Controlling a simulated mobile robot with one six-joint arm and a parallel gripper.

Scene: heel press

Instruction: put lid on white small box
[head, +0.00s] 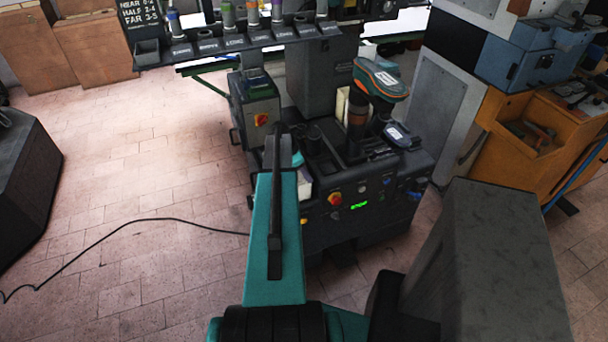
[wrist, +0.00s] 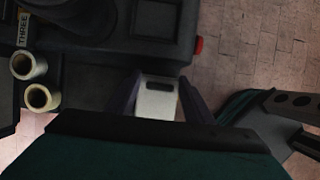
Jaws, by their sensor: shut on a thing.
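My gripper (wrist: 158,100) is shut on a white piece (wrist: 156,104) with a dark slot near its far end. The piece sits between the two dark fingers, and its near end is hidden by my wrist. I cannot tell whether this piece is the lid or the small white box. It is close to the front edge of a dark machine top, and I cannot tell whether it touches it. In the head view my teal arm hides the fingertips. A pale patch (head: 304,187) shows just right of the arm there.
The dark machine (head: 350,205) has knobs and a green display. A shoe (head: 380,79) sits on its post. A grey rectangular recess (wrist: 157,18) lies beyond the held piece. Two cream rolls (wrist: 36,83) are at left. A cable (head: 120,222) crosses the open floor.

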